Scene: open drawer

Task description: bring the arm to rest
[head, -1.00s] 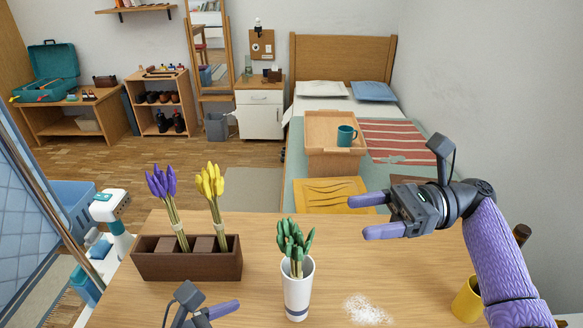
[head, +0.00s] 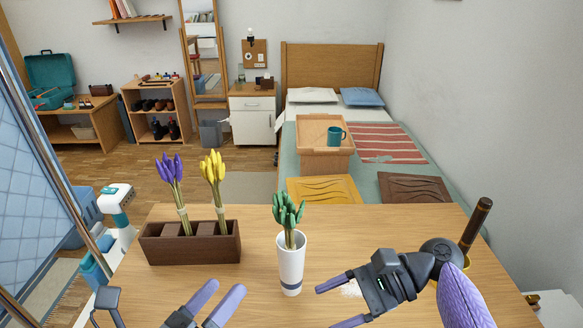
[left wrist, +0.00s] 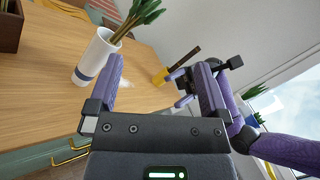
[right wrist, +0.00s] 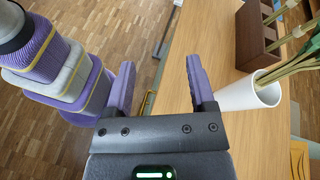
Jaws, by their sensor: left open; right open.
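My left gripper (head: 223,288) is open and empty at the bottom of the head view, over the table's front edge. Its open fingers also show in the left wrist view (left wrist: 160,65). My right gripper (head: 326,308) is open and empty, right of and nearer than the white vase (head: 291,268); nothing lies between its fingers in the right wrist view (right wrist: 160,62). The white vase stands upright and holds green buds (head: 287,212). Part of my right arm shows behind the left fingers in the left wrist view.
A brown planter (head: 190,252) with purple and yellow flowers stands at the table's left. A white powder patch (head: 350,289) lies by my right gripper. The table's far middle is clear.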

